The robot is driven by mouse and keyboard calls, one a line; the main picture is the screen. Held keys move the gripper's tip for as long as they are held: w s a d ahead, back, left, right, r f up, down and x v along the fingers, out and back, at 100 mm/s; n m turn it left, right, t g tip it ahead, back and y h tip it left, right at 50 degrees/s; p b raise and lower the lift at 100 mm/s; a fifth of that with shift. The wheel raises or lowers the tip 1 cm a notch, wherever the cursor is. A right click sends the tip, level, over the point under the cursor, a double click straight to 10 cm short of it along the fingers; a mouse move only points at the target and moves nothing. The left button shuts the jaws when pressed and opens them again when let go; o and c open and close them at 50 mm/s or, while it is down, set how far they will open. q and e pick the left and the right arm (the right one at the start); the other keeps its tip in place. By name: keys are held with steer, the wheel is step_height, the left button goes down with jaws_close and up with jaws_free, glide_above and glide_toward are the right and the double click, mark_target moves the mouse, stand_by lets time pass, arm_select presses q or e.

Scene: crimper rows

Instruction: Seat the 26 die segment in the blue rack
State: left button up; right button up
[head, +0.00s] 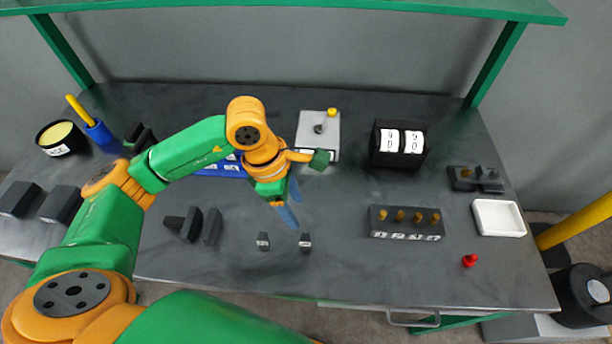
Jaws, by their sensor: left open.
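The blue rack (222,170) stands on the table behind my left arm. Only part of it and some white labels show; its slots are mostly hidden. Two small dark blocks with pale labels, possibly die segments, stand near the front of the table, a left one (263,241) and a right one (305,242). Their numbers are too small to read, so I cannot tell which is 26. My left gripper (292,203) is open with blue fingers, above and behind the right block, apart from it. Nothing shows between the fingers. My right gripper is not in view.
A grey block with gold pegs (406,224), a white tray (498,217), a red piece (470,260) and a black counter display (399,144) stand to the right. A light grey box (318,130) is at the back. Dark blocks (190,225) stand left. The front middle is mostly clear.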

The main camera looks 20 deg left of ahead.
mark_target(303, 235)
arm_select(q)
steer(key=s+f+b, duration=0.1)
steer(key=s+d+f+b, duration=0.1)
steer(key=s+f+b, duration=0.1)
steer(key=shift+s+f, duration=0.1)
steer(key=shift+f, duration=0.2)
steer(key=f+b, duration=0.1)
steer(key=f, duration=0.1)
steer(key=w+f+b, duration=0.1)
steer(key=b, duration=0.1)
steer(key=w+d+f+b, duration=0.1)
steer(key=f, duration=0.1)
steer(key=shift+d+f, duration=0.1)
steer(key=shift+f, duration=0.2)
steer(key=shift+s+d+f+b, duration=0.15)
steer(key=shift+f+b, duration=0.15)
steer(key=shift+b, duration=0.3)
steer(key=shift+s, duration=0.15)
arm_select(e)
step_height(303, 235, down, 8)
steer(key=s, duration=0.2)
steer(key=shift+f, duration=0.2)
arm_select(q)
steer(key=shift+c, duration=0.2)
jaws_close()
